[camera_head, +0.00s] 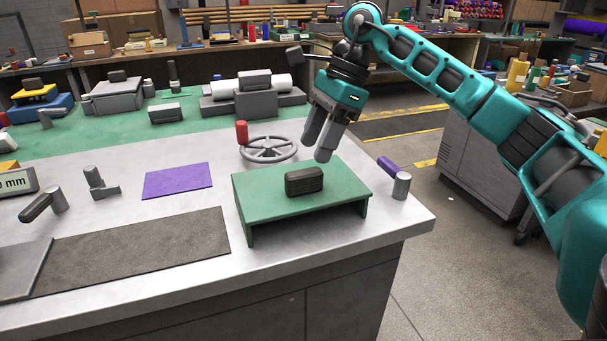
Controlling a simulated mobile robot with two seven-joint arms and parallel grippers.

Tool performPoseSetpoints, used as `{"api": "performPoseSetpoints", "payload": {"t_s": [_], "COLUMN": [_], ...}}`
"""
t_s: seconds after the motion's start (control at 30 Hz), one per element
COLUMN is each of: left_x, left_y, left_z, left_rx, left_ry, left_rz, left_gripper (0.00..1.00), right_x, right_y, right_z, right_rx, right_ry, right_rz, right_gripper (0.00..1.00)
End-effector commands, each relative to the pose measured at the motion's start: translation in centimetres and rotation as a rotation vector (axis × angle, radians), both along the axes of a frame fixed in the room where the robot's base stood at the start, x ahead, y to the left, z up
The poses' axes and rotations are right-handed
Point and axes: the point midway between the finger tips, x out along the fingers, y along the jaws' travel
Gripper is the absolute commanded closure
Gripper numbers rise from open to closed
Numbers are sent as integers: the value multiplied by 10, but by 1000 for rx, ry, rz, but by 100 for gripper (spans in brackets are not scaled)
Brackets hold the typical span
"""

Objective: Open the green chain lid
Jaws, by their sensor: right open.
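The green lid (262,205) is a flat-topped cover with short sides, at the right front of the metal workbench. A black block-shaped handle (304,181) stands on its top. The lid appears to sit level on the bench, and what is beneath it is hidden. My right gripper (317,149) is open and empty. Its fingers point down above the far edge of the lid, apart from the handle. My left gripper is not in view.
A grey handwheel with a red knob (242,132) lies just behind the lid. A grey post with a purple lever (388,165) stands to its right, near the bench edge. A purple sheet (178,181) and a dark mat (140,250) lie to the left.

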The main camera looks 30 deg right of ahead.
Motion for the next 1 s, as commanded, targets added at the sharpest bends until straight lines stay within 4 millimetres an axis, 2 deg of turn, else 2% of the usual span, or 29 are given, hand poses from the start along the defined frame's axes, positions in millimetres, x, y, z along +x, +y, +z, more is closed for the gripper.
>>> {"api": "performPoseSetpoints", "payload": {"t_s": [0.03,0.2,0.4,0.77,1.0], "left_x": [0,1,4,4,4], "left_y": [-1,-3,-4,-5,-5], "left_z": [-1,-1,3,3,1], "left_rx": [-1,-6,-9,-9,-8], "left_ry": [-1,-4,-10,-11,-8], "left_rz": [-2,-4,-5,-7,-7], "left_gripper": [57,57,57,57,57], "right_x": [0,3,6,6,6], "right_y": [4,16,24,26,26], "right_z": [-13,-41,-60,-64,-64], "right_rx": [-1,0,0,1,1], "right_ry": [4,2,1,-1,-1], "right_rz": [1,1,0,0,0], "right_gripper": [45,45,45,45,67]}}
